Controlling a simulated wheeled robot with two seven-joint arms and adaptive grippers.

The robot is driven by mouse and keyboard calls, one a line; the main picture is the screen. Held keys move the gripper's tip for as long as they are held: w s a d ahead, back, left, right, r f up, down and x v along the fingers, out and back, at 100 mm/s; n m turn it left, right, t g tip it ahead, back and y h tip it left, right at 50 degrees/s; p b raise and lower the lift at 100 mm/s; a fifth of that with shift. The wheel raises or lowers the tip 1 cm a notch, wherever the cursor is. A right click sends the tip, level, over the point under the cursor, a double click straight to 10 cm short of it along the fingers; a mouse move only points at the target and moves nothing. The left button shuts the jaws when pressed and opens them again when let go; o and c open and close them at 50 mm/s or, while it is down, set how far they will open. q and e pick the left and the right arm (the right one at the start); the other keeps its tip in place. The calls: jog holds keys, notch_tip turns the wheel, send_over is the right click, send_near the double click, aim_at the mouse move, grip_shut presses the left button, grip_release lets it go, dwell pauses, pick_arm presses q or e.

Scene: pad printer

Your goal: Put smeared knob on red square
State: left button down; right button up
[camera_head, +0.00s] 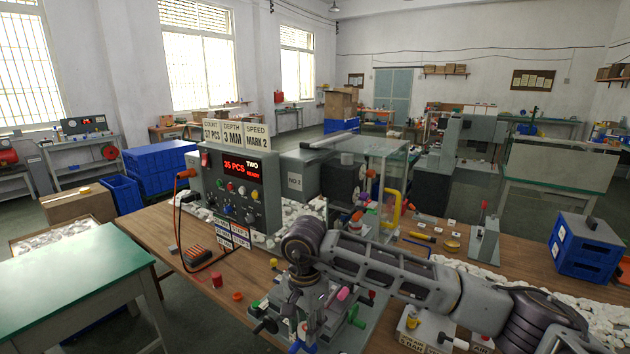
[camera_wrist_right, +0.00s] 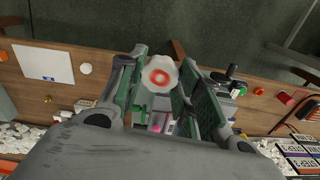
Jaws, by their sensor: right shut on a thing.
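My right gripper (camera_wrist_right: 165,88) has its two green-lined fingers on either side of a white scalloped knob (camera_wrist_right: 160,75) with a smeared red ring on its face. It is shut on this knob. In the head view, my right wrist hangs over a grey fixture with coloured handles, and the fingers (camera_head: 303,280) point down; the knob cannot be made out there. My left gripper is not in view.
The fixture (camera_head: 310,318) has projecting green, black and blue handles. A red cup (camera_head: 217,280) and an orange-red piece (camera_head: 237,296) stand on the wooden bench to its left. The control box (camera_head: 235,190) stands behind. A white sheet (camera_wrist_right: 43,64) lies on the bench.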

jog(key=n, duration=0.1)
jog(key=w+n, duration=0.1)
jog(key=shift+d+f+n, duration=0.1)
jog(key=shift+d+n, duration=0.05)
jog(key=shift+n, duration=0.25)
jog(key=w+d+f+n, duration=0.3)
jog(key=w+d+n, duration=0.1)
jog(key=d, duration=0.2)
jog(key=w+d+f+n, duration=0.3)
jog(key=w+d, duration=0.2)
jog(key=d, duration=0.1)
jog(key=s+d+f+m, duration=0.1)
jog(key=d+f, duration=0.5)
jog(key=d, duration=0.5)
jog(key=shift+d+m, duration=0.25)
jog(key=shift+m, duration=0.15)
jog(key=shift+s+r, duration=0.1)
